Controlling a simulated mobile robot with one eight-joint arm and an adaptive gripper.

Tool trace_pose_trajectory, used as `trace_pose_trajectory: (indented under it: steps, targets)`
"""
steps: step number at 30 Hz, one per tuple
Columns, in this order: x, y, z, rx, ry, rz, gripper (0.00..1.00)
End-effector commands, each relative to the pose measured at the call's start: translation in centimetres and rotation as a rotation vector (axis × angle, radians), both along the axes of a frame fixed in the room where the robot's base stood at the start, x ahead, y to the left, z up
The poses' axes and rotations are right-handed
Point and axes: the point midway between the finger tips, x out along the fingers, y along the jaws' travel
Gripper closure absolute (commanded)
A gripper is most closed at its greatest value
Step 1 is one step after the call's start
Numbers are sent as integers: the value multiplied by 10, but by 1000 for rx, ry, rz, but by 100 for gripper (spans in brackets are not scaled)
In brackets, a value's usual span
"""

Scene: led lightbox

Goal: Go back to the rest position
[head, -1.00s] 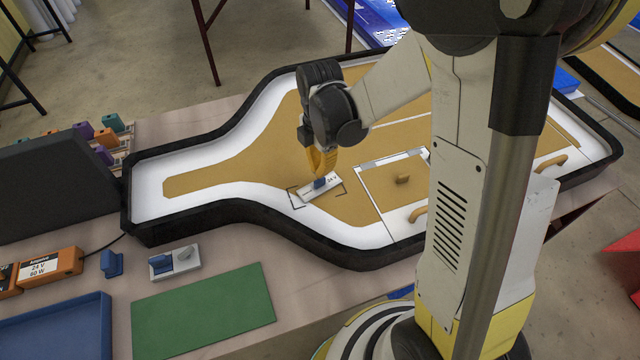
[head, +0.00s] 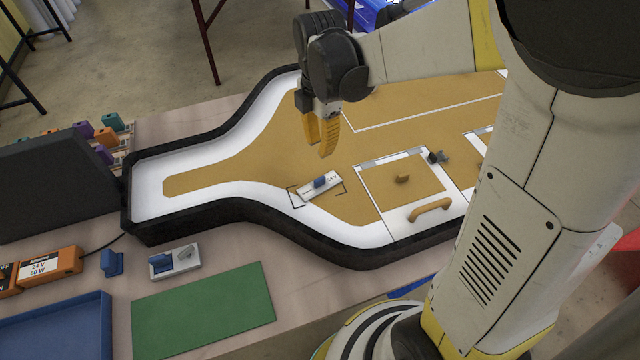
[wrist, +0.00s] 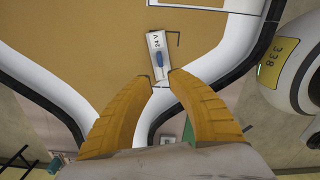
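My gripper (head: 320,140) hangs above the lightbox panel, with its yellow fingers pointing down. In the wrist view my gripper (wrist: 170,80) has its two fingers spread apart with nothing between them. A white 24 V module (head: 319,187) with a blue knob lies on the panel, tilted against the black corner marks around it. It is below and apart from the fingers. The module (wrist: 157,44) also shows in the wrist view, just beyond the fingertips. The bottle-shaped lightbox (head: 215,158) has a black rim, a white border and a tan face.
In front lie a green mat (head: 203,308), a grey switch plate (head: 174,262), a blue tray (head: 60,330) and an orange power supply (head: 50,266). A dark panel (head: 55,185) stands at left.

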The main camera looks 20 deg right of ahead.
Motion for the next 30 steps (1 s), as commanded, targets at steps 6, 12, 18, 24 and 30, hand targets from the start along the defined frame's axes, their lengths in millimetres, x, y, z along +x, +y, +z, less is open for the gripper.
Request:
trace_pose_trajectory:
  steps: [6, 12, 18, 24, 30]
  targets:
    - [0, 0, 29, 0, 0, 0, 79]
    - [0, 0, 33, 0, 0, 0, 79]
    - [-15, 0, 46, 6, -59, -172, 79]
    - [-60, 0, 74, 94, -243, -728, 79]
    - [-102, -1, 83, 307, -390, -1307, 79]
